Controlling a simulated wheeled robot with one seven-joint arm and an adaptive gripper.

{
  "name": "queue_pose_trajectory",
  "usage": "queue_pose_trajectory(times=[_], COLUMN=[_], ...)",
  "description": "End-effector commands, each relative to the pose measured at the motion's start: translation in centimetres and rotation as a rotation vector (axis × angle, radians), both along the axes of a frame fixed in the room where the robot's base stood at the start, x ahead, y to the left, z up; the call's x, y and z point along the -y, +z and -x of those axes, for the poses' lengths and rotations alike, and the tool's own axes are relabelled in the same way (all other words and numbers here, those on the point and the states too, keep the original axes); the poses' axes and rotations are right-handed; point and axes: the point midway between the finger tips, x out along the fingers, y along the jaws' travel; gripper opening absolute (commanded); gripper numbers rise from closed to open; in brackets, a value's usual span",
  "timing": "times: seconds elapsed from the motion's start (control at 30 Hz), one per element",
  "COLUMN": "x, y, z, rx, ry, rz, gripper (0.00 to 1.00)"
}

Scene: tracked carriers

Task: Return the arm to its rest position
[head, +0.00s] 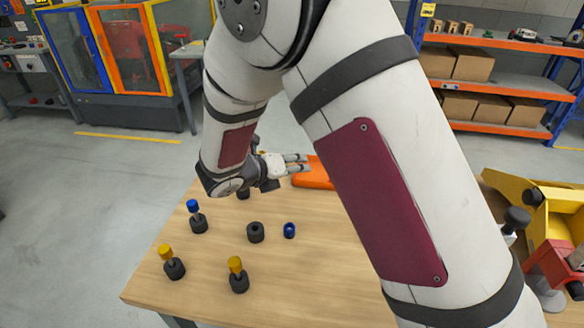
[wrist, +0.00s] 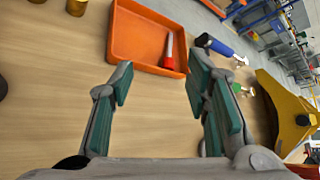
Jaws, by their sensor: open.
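My arm is bent over the wooden table (head: 330,268) and fills much of the head view. My gripper (head: 300,163) is above the table near the orange tray (head: 312,181). The tray's rim (wrist: 150,69) lies beyond the fingertips. A red and white piece (wrist: 168,58) lies in the tray. My forearm hides part of the table in the head view.
Black holders with yellow tops (head: 174,268) (head: 238,275) and a blue top (head: 197,217) stand at the table's left. An empty black holder (head: 256,232) and a blue ring (head: 289,230) are near. A yellow and red machine (head: 555,235) is at right. A blue-handled tool (wrist: 214,45) lies beside the tray.

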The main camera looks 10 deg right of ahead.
Motion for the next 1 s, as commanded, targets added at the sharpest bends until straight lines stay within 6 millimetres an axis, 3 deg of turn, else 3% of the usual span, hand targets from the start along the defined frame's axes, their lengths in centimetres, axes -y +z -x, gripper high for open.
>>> queue_pose_trajectory(times=[0.23,0.37,0.47,0.7,1.0], x=[0.5,2.9,5.7,11.5,14.6], y=[0.5,2.9,5.7,11.1,14.8], z=[0.2,1.5,3.6,10.8,20.5], rx=[0.012,0.078,0.168,0.422,0.739], ry=[-0.025,-0.156,-0.332,-0.812,-1.408], rz=[-0.018,-0.114,-0.240,-0.573,-0.967], gripper=[0.44,0.44,0.44,0.44,0.44])
